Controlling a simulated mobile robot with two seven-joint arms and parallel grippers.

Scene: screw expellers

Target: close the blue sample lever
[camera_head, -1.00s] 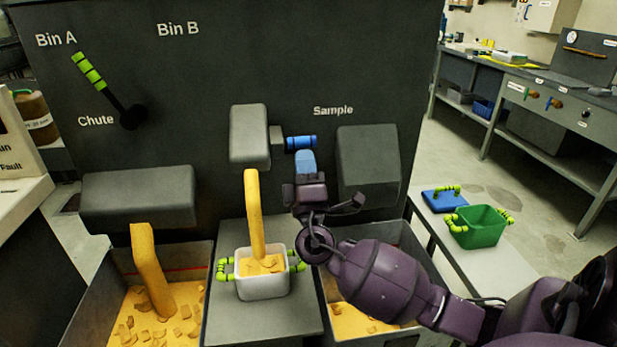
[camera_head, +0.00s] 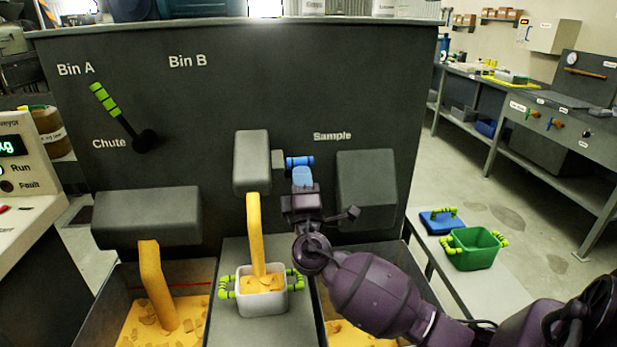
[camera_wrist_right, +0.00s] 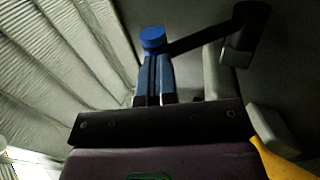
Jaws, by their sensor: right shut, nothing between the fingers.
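The blue sample lever (camera_head: 300,161) sticks out from the grey panel below the word "Sample", beside a grey spout housing (camera_head: 252,162). In the right wrist view its round blue end (camera_wrist_right: 153,38) and dark arm (camera_wrist_right: 200,36) show just beyond my fingers. My right gripper (camera_head: 302,175) has blue fingertips right below the lever's handle in the head view. The fingers are shut with nothing between them, and they also show in the right wrist view (camera_wrist_right: 153,78). I cannot tell whether they touch the lever. My left gripper is out of view.
Yellow material (camera_head: 256,235) streams from the spout into a white bucket (camera_head: 262,303) with green handles. A second stream (camera_head: 158,285) falls at the left. The chute lever (camera_head: 119,117) has green grips. A green bucket (camera_head: 472,255) and blue lid (camera_head: 440,222) sit on a side bench.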

